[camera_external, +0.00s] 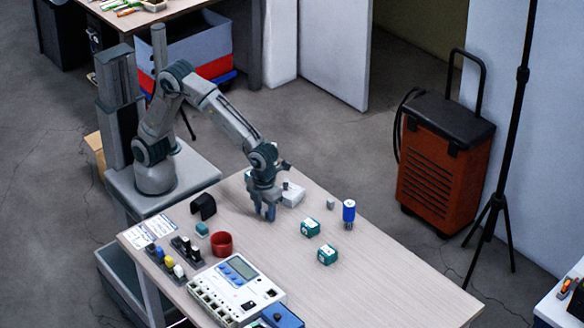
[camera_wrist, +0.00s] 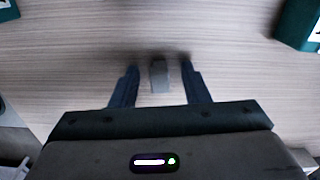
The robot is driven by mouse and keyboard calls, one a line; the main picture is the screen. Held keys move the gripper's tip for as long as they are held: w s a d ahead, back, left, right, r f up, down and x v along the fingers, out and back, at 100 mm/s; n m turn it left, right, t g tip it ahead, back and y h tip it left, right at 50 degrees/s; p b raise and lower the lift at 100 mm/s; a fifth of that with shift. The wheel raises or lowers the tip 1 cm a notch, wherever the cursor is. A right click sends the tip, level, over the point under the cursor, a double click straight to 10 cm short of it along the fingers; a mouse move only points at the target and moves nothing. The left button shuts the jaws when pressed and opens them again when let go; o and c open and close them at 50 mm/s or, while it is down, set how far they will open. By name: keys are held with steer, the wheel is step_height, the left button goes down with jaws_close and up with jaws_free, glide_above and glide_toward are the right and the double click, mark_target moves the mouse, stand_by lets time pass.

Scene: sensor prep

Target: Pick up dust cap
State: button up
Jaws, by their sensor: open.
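My gripper (camera_external: 265,212) points down, low over the wooden table, with its fingers apart. In the wrist view, a small grey piece (camera_wrist: 159,77), which looks like the dust cap, stands between the two dark blue fingers of my gripper (camera_wrist: 158,72). A gap shows on each side of it, and neither finger visibly touches it. In the external view this piece is hidden by the gripper. Another small grey piece (camera_external: 331,204) stands farther right on the table; I cannot tell what it is.
A white block (camera_external: 293,194) is close beside my gripper. Green boxes (camera_external: 310,228) and a blue cylinder (camera_external: 348,212) stand to the right. A red cup (camera_external: 221,244), a black arched piece (camera_external: 203,207) and a white instrument (camera_external: 237,290) are to the left and front. The table's right front is bare.

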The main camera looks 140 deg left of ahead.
jaws_close()
steer(key=shift+r, duration=0.1)
